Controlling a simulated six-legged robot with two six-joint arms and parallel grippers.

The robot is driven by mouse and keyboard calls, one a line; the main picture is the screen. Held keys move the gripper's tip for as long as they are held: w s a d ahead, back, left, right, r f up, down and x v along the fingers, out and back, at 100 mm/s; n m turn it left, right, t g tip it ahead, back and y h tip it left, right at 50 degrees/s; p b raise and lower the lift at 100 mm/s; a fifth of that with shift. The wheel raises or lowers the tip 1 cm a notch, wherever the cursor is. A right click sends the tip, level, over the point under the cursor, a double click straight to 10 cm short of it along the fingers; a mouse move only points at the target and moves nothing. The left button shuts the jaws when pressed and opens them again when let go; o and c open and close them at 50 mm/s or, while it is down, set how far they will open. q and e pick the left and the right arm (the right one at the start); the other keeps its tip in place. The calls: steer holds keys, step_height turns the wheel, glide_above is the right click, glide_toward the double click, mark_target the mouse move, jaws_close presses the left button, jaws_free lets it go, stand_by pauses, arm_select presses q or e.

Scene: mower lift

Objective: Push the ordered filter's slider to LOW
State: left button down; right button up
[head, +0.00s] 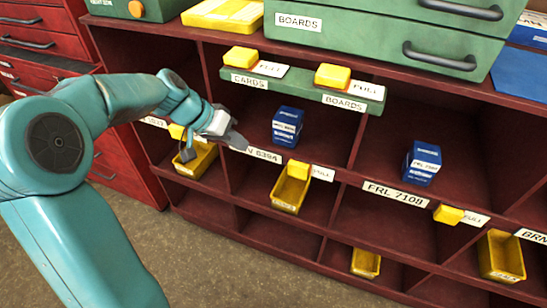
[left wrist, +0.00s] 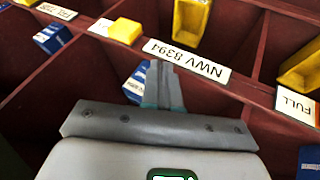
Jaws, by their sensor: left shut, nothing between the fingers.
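My left gripper (head: 240,141) is shut and empty, its tips at the front of the shelf by the left end of the NWV 8394 label. In the left wrist view the tips (left wrist: 160,68) are just below the upside-down label (left wrist: 187,62). To the right of that label in the head view is a yellow slider (head: 298,169), beside a FULL tag (head: 322,173). The slider also shows in the left wrist view (left wrist: 125,31), apart from the tips. A blue filter box (head: 287,126) stands behind this label. Another blue box (head: 423,163) stands behind the FRL 7109 label (head: 396,194), whose yellow slider (head: 449,214) is beside a FULL tag.
Above are more yellow sliders (head: 240,54) on a green strip and a green BOARDS drawer unit (head: 385,20). Yellow bins (head: 290,190) sit in the lower compartments. A red drawer cabinet (head: 125,165) stands left. The shelf dividers are dark red.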

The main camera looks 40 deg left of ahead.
mark_target(306, 173)
arm_select(q)
steer(key=w+d+f, duration=0.1)
steer(key=d+f, duration=0.1)
steer(key=w+d+f, duration=0.2)
steer(key=d+f, duration=0.1)
steer(key=w+d+f, duration=0.2)
steer(key=shift+w+d+f, duration=0.2)
steer(key=shift+w+f, duration=0.05)
steer(key=shift+f, duration=0.1)
steer(key=shift+w+d+f, duration=0.1)
steer(key=shift+f, duration=0.05)
steer(key=shift+d, duration=0.1)
steer(key=d, duration=0.2)
steer(key=w+d, duration=0.1)
steer(key=d, duration=0.3)
steer(key=shift+w+d+b, duration=0.3)
steer(key=shift+b, duration=0.1)
steer(key=shift+a, duration=0.1)
